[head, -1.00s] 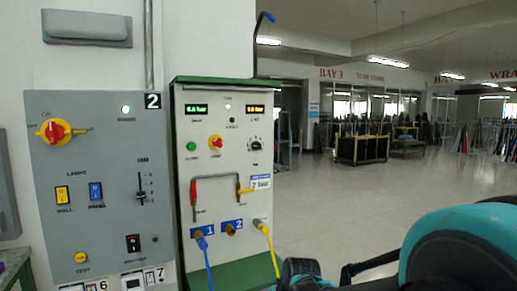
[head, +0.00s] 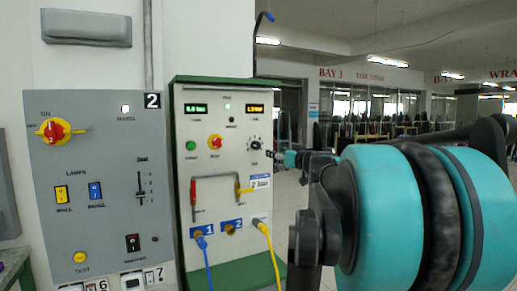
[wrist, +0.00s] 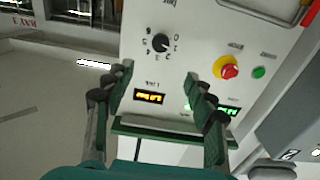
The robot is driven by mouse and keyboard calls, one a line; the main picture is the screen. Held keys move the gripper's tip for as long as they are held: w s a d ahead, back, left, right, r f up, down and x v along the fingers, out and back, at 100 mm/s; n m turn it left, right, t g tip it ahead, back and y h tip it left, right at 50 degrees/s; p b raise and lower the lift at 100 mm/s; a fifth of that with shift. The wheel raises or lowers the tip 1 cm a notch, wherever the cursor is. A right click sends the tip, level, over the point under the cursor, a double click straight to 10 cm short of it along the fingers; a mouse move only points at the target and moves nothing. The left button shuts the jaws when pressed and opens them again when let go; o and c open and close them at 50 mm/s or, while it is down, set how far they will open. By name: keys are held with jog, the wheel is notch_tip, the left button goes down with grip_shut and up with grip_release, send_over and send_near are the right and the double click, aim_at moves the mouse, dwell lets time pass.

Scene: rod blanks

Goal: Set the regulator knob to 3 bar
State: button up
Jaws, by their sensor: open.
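The regulator knob (head: 255,144) is a small black dial at the right of the cream panel, below the orange LINE display (head: 255,109). In the wrist view the panel appears upside down. There the knob (wrist: 160,43) sits inside a printed ring of numbers from 0 up to 6, and the display (wrist: 149,97) is lit. I cannot read its value or the pointer surely. My gripper (wrist: 158,70) is open and empty, its fingers spread either side of the display, with the knob beyond the tips. In the head view my gripper (head: 278,156) is right of the knob, apart from it.
The same panel carries a red and yellow stop button (head: 215,142), a green button (head: 191,145), a red-brown pipe handle (head: 193,190) and blue and yellow hoses (head: 270,245). A grey switch panel (head: 95,180) stands left. Open floor lies to the right.

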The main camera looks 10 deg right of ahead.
aim_at(257, 146)
jog(key=x, duration=1.6)
jog(key=shift+w+a+f, duration=0.1)
jog(key=shift+w+a, duration=0.05)
jog(key=shift+w, duration=0.1)
jog(key=c, duration=1.1)
